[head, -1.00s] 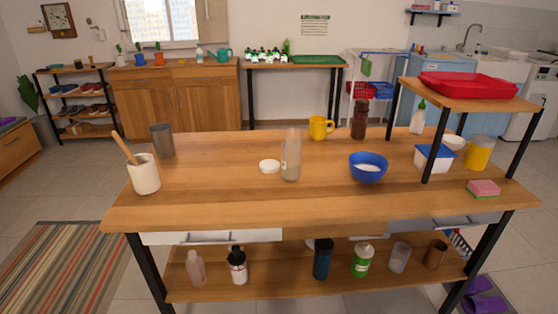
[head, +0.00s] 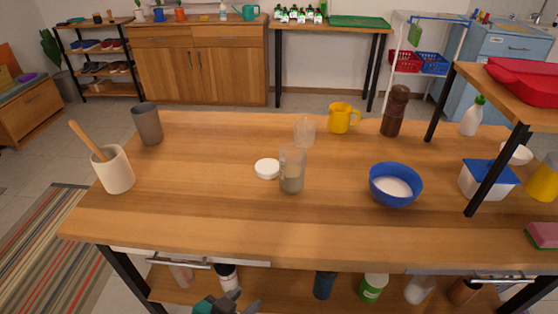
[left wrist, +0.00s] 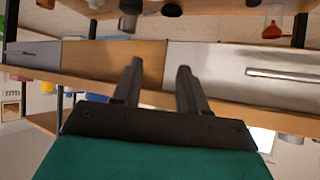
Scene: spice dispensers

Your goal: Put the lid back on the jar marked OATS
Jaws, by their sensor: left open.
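A clear jar (head: 291,172) with pale contents low inside stands upright and uncovered near the middle of the table. Any OATS marking on it is too small to read. A round white lid (head: 267,168) lies on the table just left of the jar, apart from it. My left gripper (head: 238,303) is at the bottom edge of the head view, in front of the table and below its top, far from jar and lid. It is open and empty in the left wrist view (left wrist: 158,68), facing the table's drawers. My right gripper is not in view.
An empty clear glass (head: 305,132) stands behind the jar. A blue bowl (head: 395,186), yellow mug (head: 343,118) and brown mill (head: 395,111) stand to the right. A utensil crock (head: 115,171) and grey cup (head: 148,124) stand left. The front-left tabletop is clear.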

